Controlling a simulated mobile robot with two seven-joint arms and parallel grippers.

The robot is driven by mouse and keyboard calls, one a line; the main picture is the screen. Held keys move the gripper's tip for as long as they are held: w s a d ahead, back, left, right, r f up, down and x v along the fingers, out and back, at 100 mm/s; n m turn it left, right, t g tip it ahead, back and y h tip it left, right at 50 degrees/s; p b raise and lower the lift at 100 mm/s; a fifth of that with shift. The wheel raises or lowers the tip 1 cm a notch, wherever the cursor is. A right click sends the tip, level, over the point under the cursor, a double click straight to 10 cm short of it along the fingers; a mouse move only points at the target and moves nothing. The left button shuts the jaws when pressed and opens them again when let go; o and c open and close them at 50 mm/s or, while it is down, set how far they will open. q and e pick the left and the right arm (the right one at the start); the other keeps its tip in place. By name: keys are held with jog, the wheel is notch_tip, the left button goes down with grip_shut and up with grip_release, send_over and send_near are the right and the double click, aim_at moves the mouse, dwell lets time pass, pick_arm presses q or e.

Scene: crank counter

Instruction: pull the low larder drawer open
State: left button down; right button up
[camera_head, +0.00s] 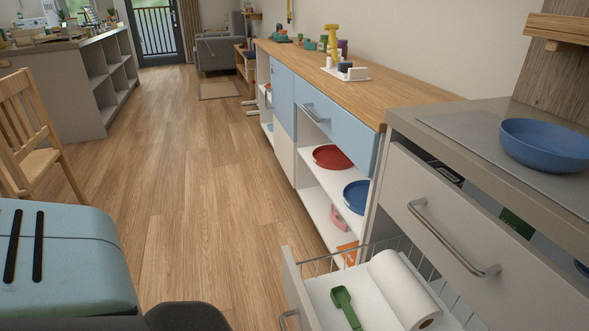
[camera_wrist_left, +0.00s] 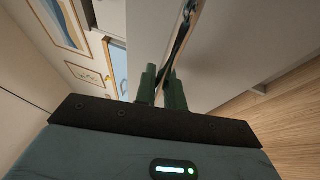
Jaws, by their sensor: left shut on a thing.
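The low larder drawer (camera_head: 299,287) stands open at the bottom of the head view, with wire side rails. A white paper roll (camera_head: 402,290) and a green scoop (camera_head: 345,306) lie in it. The left fingers are not visible in the head view. My right gripper is in neither view.
Above it, an upper drawer (camera_head: 440,250) with a bar handle is partly open. A blue bowl (camera_head: 546,144) stands on the grey counter (camera_head: 455,112). Blue-fronted shelves continue behind. A wooden chair (camera_head: 28,130) stands at left. The wooden floor (camera_head: 200,190) between is clear.

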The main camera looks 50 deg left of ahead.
pick_arm(q)
jog(key=c, duration=1.5)
grip_release()
jog(key=shift+c, duration=0.2)
jog(key=shift+o, duration=0.2)
jog(key=shift+s, duration=0.1)
jog(key=s+f, duration=0.1)
jog(key=s, duration=0.6)
jog(key=shift+s+d+f, duration=0.2)
jog(key=shift+s, duration=0.05)
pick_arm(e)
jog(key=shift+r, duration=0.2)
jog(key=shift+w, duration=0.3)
